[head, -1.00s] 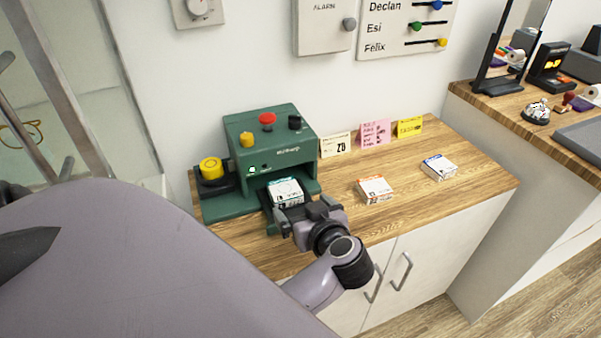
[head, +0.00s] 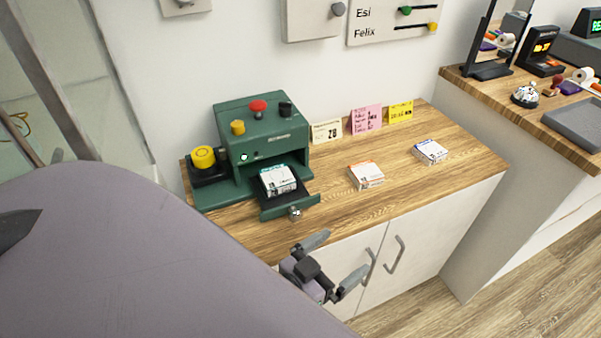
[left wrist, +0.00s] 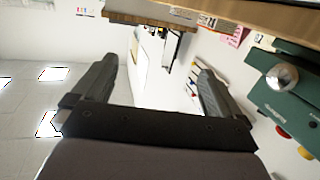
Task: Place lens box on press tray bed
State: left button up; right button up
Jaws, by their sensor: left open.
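A white and teal lens box (head: 278,179) lies flat on the dark bed of the pulled-out press tray (head: 303,201), in front of the green press (head: 262,136). The tray has a round metal knob (head: 295,213). My left gripper (head: 334,262) is open and empty, in front of the counter's front edge and below the tray, apart from the box. In the left wrist view my open fingers (left wrist: 155,80) hold nothing; the tray's knob (left wrist: 282,76) shows at the right, and the box cannot be made out. My right gripper is not in view.
An orange-marked box (head: 366,175) and a blue-marked box (head: 430,151) lie on the wooden counter (head: 400,187) right of the press. Note cards (head: 366,119) stand by the wall. A yellow button (head: 203,157) is left of the press. Cabinet handles (head: 394,255) stick out below.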

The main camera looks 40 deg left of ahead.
pick_arm(q)
jog(key=s+a+f+g+y, duration=0.1)
jog(key=s+a+f+g, duration=0.1)
jog(key=s+f+g, duration=0.4)
notch_tip(320, 180, down, 5)
jog(key=shift+s+r+m, duration=0.1)
jog(key=shift+s+m, duration=0.2)
jog(key=shift+s, duration=0.9)
jog(key=shift+a, duration=0.1)
